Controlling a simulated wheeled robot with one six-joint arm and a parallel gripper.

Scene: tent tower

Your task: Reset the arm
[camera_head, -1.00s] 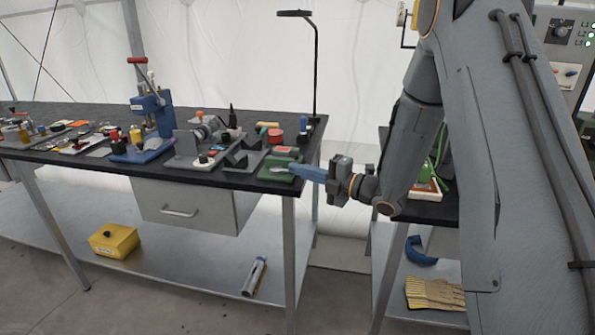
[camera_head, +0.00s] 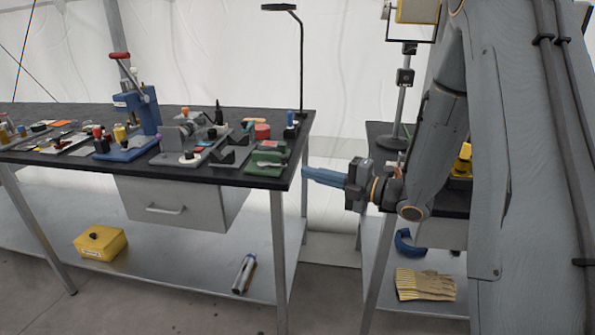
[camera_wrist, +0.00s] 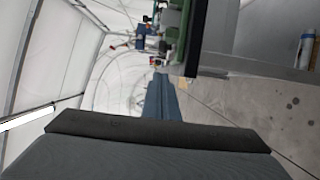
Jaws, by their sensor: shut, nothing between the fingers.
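My gripper (camera_head: 308,174) has blue fingers pointing left, held in the gap between the two benches, close to the right end of the left bench (camera_head: 90,172). The fingers are shut together with nothing between them. In the wrist view the shut blue fingers (camera_wrist: 158,92) point away from the camera, beside the edge of the bench and clear of it. My arm bends down from the upper right to the wrist.
The left bench holds a green block (camera_head: 266,163), a blue press (camera_head: 138,112), several small tools and a lamp (camera_head: 300,60). A right bench stands behind my arm. Below are a yellow box (camera_head: 100,243), a silver cylinder (camera_head: 244,274) and striped gloves (camera_head: 425,284).

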